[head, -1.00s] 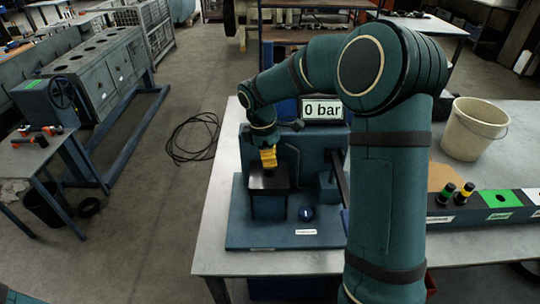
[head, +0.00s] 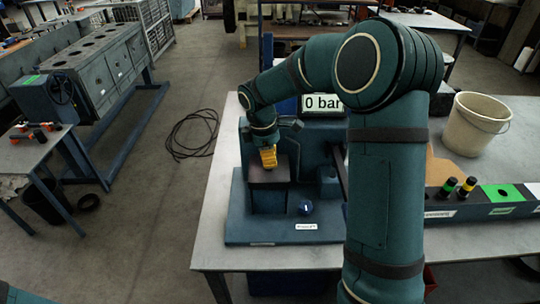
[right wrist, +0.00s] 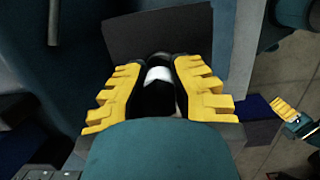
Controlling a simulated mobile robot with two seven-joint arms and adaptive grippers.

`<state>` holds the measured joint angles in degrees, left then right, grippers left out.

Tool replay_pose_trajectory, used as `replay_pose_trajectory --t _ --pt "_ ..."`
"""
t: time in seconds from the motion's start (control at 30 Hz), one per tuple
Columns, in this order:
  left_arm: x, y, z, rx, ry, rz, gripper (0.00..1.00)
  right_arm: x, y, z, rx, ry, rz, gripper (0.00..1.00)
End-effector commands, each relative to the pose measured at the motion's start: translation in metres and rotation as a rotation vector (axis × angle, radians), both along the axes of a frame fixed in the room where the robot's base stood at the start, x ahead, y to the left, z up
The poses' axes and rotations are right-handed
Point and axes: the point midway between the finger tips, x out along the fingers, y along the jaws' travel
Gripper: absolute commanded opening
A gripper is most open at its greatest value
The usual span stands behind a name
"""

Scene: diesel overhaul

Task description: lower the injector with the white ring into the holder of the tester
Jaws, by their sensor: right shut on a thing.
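My right gripper (head: 268,158) is shut on the injector with the white ring, just above the block-shaped holder (head: 268,198) of the blue tester (head: 250,236). In the right wrist view, the yellow fingers of the right gripper (right wrist: 158,68) clasp the dark injector (right wrist: 158,98) from both sides, and its white ring shows between them. In the head view the fingers hide the injector. I cannot tell how far its lower end sits in the holder. Part of my left gripper (right wrist: 290,115) shows at the right of the right wrist view, its opening unclear.
On the table (head: 215,215), two injectors with green and yellow rings (head: 457,187) stand in a rack at the right. A white bucket (head: 475,125) stands behind it.

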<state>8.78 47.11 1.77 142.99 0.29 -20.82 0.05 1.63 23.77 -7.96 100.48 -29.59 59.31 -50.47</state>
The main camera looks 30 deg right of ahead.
Motion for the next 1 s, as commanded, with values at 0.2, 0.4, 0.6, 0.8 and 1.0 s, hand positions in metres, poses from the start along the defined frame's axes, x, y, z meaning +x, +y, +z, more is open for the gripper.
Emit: replay_pose_trajectory --t 0.2,0.4,0.6,0.8,1.0 --pt "0.0 0.0 0.0036 0.0 0.0 0.0 0.47 0.0001 0.0002 0.0014 -0.001 -0.001 0.0 0.0" --pt "0.0 0.0 0.0033 0.0 0.0 0.0 0.47 0.0001 0.0003 0.0006 -0.001 -0.001 0.0 0.0" --pt "0.0 0.0001 0.0032 0.0 0.0 0.0 0.47 0.0001 0.0002 0.0004 -0.001 -0.001 0.0 0.47" --pt "0.0 0.0 0.0033 0.0 0.0 0.0 0.47 -0.0002 0.0002 -0.0001 0.001 0.001 0.0 0.76" --pt "0.0 0.0001 0.0032 0.0 0.0 0.0 0.47 -0.0001 0.0002 0.0 0.0 0.0 0.0 0.76"
